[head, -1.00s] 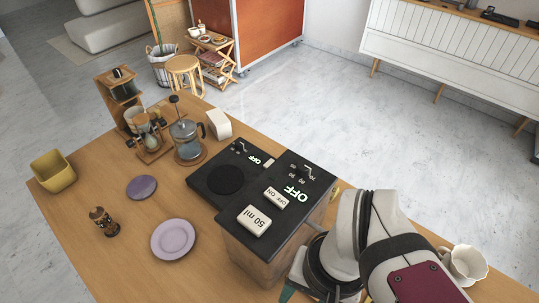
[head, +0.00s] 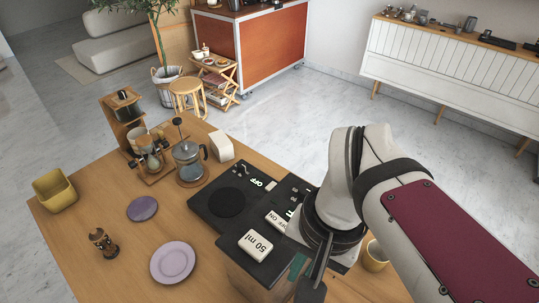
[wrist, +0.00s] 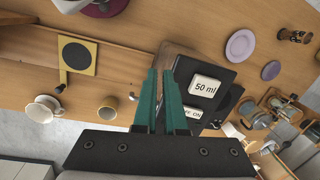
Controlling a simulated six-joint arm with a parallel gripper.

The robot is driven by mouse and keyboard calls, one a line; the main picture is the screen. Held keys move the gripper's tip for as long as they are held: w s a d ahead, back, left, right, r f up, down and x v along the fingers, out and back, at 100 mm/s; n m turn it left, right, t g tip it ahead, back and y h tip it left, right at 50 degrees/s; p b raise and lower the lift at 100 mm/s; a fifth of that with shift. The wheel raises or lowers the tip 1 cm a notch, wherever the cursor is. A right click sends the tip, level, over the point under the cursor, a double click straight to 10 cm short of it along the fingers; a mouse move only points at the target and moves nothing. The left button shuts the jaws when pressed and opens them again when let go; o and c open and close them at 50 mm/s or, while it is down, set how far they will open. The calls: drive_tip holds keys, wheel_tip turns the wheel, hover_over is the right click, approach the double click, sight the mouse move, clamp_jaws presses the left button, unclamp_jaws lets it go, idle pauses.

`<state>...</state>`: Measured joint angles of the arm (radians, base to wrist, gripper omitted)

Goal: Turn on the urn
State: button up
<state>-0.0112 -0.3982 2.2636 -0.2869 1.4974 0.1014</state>
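The urn (head: 278,248) is a boxy unit with a black top at the table's near edge. Its top carries a white 50 ml button (head: 255,245) and a white OFF/ON switch (head: 277,221). My arm covers most of its display in the head view. The wrist view shows the 50 ml button (wrist: 205,86) and part of the switch (wrist: 190,113). My gripper (wrist: 160,72) has two teal fingers with a narrow gap and nothing between them. In the head view the fingers (head: 297,268) appear beside the urn's near right side; contact cannot be told.
A black hob-like plate (head: 226,203) reading OFF adjoins the urn. A glass press (head: 190,160), purple plate (head: 172,262), purple disc (head: 142,208), yellow bin (head: 55,190) and pepper mill (head: 103,243) stand left. A yellowish cup (head: 375,258) is right of my arm.

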sight(274, 218)
drive_tip(key=w+r, duration=0.3)
drive_tip(key=w, duration=0.1)
drive_tip(key=w+r+m, duration=0.1)
drive_tip(key=w+r, duration=0.2)
drive_tip(key=w, duration=0.1)
drive_tip(key=w+r+m+t, duration=0.1)
drive_tip(key=w+r, duration=0.2)
drive_tip(key=w, duration=0.1)
drive_tip(key=shift+w+a+r, duration=0.3)
drive_tip(key=shift+w, duration=0.05)
clamp_jaws()
drive_tip(key=f, duration=0.4)
drive_tip(key=w+a+f, duration=0.1)
drive_tip(key=f, duration=0.9)
drive_tip(key=shift+w+a, duration=0.2)
drive_tip(key=shift+a, duration=0.1)
drive_tip(key=shift+w+a+f+g+h, duration=0.15)
drive_tip(key=shift+f+g+h, duration=0.15)
drive_tip(key=shift+h, duration=0.1)
